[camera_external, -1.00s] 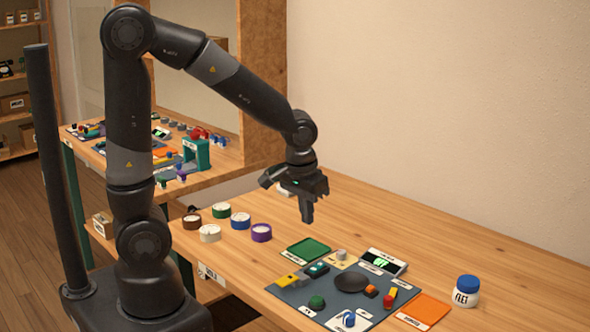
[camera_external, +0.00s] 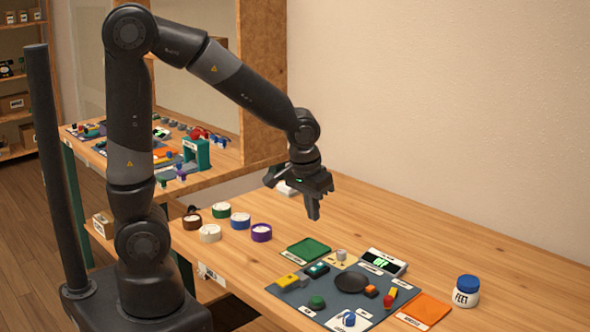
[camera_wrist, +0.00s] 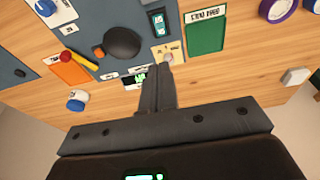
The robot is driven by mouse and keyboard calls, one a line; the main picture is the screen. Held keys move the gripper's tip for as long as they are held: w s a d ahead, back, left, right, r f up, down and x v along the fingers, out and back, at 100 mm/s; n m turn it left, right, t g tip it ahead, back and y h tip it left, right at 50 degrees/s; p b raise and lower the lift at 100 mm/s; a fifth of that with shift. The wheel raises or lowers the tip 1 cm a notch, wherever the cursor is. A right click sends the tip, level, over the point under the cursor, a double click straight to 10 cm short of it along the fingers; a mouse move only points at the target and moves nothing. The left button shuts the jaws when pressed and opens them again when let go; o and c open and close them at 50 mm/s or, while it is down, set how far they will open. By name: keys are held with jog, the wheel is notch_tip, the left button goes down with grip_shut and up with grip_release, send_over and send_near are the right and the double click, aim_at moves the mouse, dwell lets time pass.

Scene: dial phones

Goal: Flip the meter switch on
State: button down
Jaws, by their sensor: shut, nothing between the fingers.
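A meter with a lit green display (camera_external: 383,262) stands at the back of the grey panel (camera_external: 320,298); its display also shows in the wrist view (camera_wrist: 141,78). A dark teal rocker-like switch (camera_external: 317,270) sits on the panel, also in the wrist view (camera_wrist: 157,22). A small grey knob (camera_external: 341,255) stands on a beige plate between them. I cannot tell from the labels which control is the meter switch. My gripper (camera_external: 314,214) is shut and empty, pointing down above the table behind the panel, touching nothing. In the wrist view, its fingers (camera_wrist: 159,72) overlap the area near the knob.
The panel also holds a black dome (camera_external: 352,282), a green button (camera_external: 317,302), a yellow block (camera_external: 288,281) and a red-yellow lever (camera_external: 390,298). Green (camera_external: 308,249) and orange (camera_external: 428,309) trays flank it. A blue-lidded jar (camera_external: 466,291) stands right; tape-like rolls (camera_external: 240,221) lie left.

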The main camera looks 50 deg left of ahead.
aim_at(321, 264)
jog(key=w+f, duration=0.1)
jog(key=f, duration=0.8)
jog(key=w+f, duration=0.1)
jog(key=f, duration=0.3)
jog(key=shift+w+f, duration=0.35)
jog(key=shift+w+f, duration=0.1)
